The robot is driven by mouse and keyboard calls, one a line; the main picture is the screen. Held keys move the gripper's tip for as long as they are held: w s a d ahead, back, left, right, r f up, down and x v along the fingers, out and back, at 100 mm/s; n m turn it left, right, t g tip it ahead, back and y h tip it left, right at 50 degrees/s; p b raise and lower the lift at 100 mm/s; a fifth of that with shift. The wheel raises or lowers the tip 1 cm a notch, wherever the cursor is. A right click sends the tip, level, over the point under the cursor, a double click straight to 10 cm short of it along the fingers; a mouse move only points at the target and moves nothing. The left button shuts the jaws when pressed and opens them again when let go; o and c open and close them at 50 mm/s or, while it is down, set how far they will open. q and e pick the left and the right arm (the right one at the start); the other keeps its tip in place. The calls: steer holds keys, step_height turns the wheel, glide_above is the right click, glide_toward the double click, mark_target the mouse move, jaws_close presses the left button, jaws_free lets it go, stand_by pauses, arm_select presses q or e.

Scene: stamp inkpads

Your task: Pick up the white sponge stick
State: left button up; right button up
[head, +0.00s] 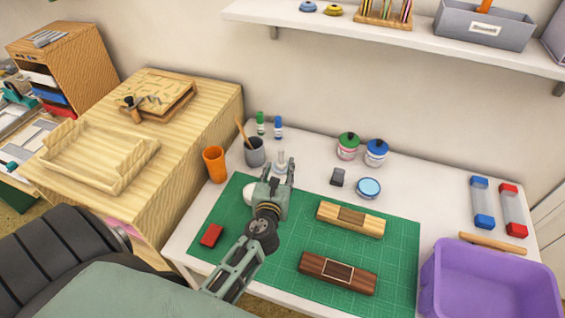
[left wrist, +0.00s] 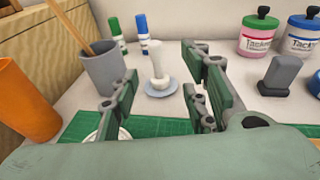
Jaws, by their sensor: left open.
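The white sponge stick (head: 281,158) stands upright near the back of the mat, just beyond my left gripper. In the left wrist view the sponge stick (left wrist: 158,62) stands on a small grey-blue dish (left wrist: 160,89) and shows between the fingers. My left gripper (head: 277,174) is open and empty, its fingers pointing toward the stick. They seem not to touch it, and the exact gap is hard to tell. My right gripper is not in view.
A grey cup (head: 255,153) with a wooden stick and an orange cup (head: 214,164) stand left. Green (head: 260,124) and blue (head: 278,128) bottles stand behind. A grey stamp (head: 337,177) is to the right. Wooden blocks (head: 350,219) lie on the green mat (head: 400,245).

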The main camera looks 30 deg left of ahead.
mark_target(280, 157)
arm_select(q)
steer(key=shift+w+a+f, duration=0.3)
steer(key=shift+w+f, duration=0.05)
steer(key=shift+w, duration=0.25)
steer(key=shift+w+a+f, duration=0.25)
steer(key=shift+w+f, duration=0.1)
steer(key=shift+w, duration=0.2)
steer(key=shift+w+a, duration=0.35)
steer(key=shift+w, duration=0.2)
steer(key=x, duration=0.4)
steer(key=shift+w+a+f+b, duration=0.2)
steer(key=shift+a+b, duration=0.1)
steer(key=shift+a, duration=0.15)
steer(key=shift+r, duration=0.1)
jaws_close()
